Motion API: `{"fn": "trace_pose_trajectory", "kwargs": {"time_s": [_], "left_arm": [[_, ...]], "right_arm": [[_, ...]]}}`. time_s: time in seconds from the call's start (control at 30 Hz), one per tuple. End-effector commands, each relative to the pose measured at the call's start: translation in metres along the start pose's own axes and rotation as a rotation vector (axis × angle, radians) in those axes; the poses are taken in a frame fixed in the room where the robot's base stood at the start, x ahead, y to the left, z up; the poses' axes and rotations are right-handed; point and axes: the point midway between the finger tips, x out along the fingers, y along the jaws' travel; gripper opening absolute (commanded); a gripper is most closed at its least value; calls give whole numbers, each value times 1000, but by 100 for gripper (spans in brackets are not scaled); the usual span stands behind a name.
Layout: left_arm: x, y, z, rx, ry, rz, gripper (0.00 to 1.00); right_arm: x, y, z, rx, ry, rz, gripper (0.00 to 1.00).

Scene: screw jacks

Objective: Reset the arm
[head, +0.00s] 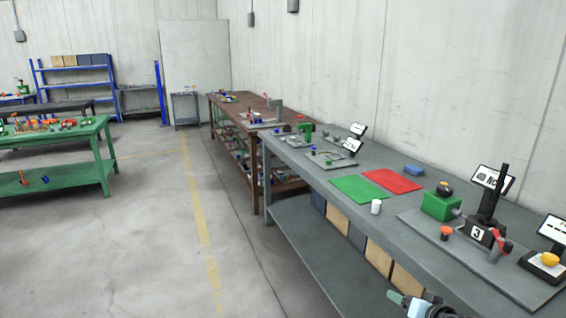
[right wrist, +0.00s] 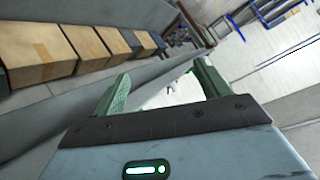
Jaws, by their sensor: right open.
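My right gripper (head: 408,302) shows at the bottom edge of the head view, in front of the grey workbench (head: 318,245). Only its green fingertip part and a piece of its pale body are in the picture. In the right wrist view, the two green fingers of this gripper (right wrist: 162,70) stand well apart with nothing between them. The view past the fingers is tilted, with the bench's lower shelf at left and the floor and wall beyond. My left gripper is not in view.
On the bench stand a black jack marked 3 (head: 481,234), a green box (head: 441,206), a white cylinder (head: 376,207), a green mat (head: 358,189) and a red mat (head: 391,181). Cardboard boxes (right wrist: 85,48) line the lower shelf. The floor (head: 140,240) at left is clear.

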Motion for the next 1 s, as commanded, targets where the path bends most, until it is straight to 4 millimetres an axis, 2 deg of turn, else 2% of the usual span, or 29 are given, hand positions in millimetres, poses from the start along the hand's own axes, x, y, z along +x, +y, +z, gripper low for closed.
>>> {"fn": "trace_pose_trajectory", "kwargs": {"time_s": [0.1,0.2,0.5,0.57,0.6,0.87,1.0], "left_arm": [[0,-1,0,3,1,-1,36],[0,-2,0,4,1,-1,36],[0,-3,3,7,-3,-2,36],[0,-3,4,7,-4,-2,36],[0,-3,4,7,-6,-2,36],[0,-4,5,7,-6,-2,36],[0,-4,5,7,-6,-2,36]], "right_arm": [[-2,16,-20,-211,98,95,75],[-5,23,-34,-356,158,154,75],[-14,29,-64,-687,278,270,75],[-15,29,-63,-739,288,284,75],[-15,29,-44,-729,266,271,75],[-30,24,54,-707,168,213,75],[-50,18,123,-683,96,174,75]]}}
